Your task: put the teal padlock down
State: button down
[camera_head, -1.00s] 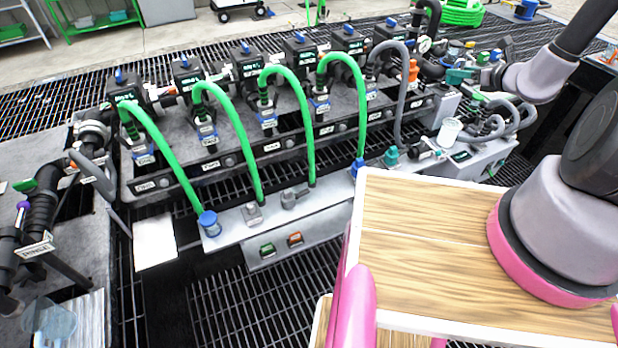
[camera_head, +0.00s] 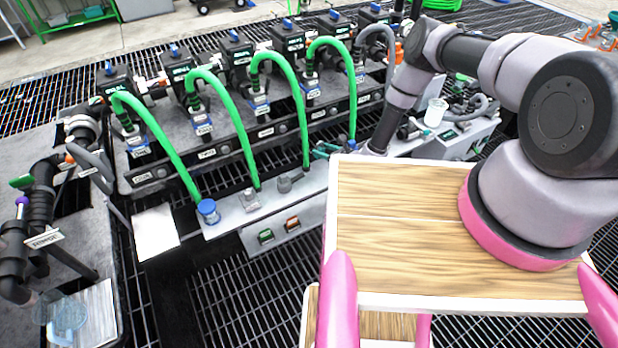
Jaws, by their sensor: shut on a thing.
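My arm reaches over the right part of the manifold and bends down. My gripper (camera_head: 334,149) is at its low end, just beyond the far left corner of my wooden deck and close to the grey manifold shelf (camera_head: 238,212). It is small in view and partly hidden by the arm and deck edge. It is shut on the teal padlock (camera_head: 322,151), which shows only as a small teal patch near the fourth green hose's lower end. Whether the padlock touches the shelf cannot be told.
Several green hoses (camera_head: 279,62) arch from black valve blocks down to the shelf. A blue cap (camera_head: 208,210) stands at the shelf's left end. A white plate (camera_head: 155,232) lies to the left.

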notch_tip(320, 180, down, 10)
jog(key=shift+r, duration=0.1)
dwell(0.4)
jog(key=shift+s+f, duration=0.1)
jog(key=shift+f, duration=0.1)
jog(key=shift+c, duration=1.2)
grip_release()
jog(key=shift+r, duration=0.1)
jog(key=shift+d+r, duration=0.1)
jog(key=shift+r, duration=0.05)
jog(key=v, duration=1.1)
jog(key=shift+s+d+r, duration=0.2)
jog(key=shift+s, duration=0.05)
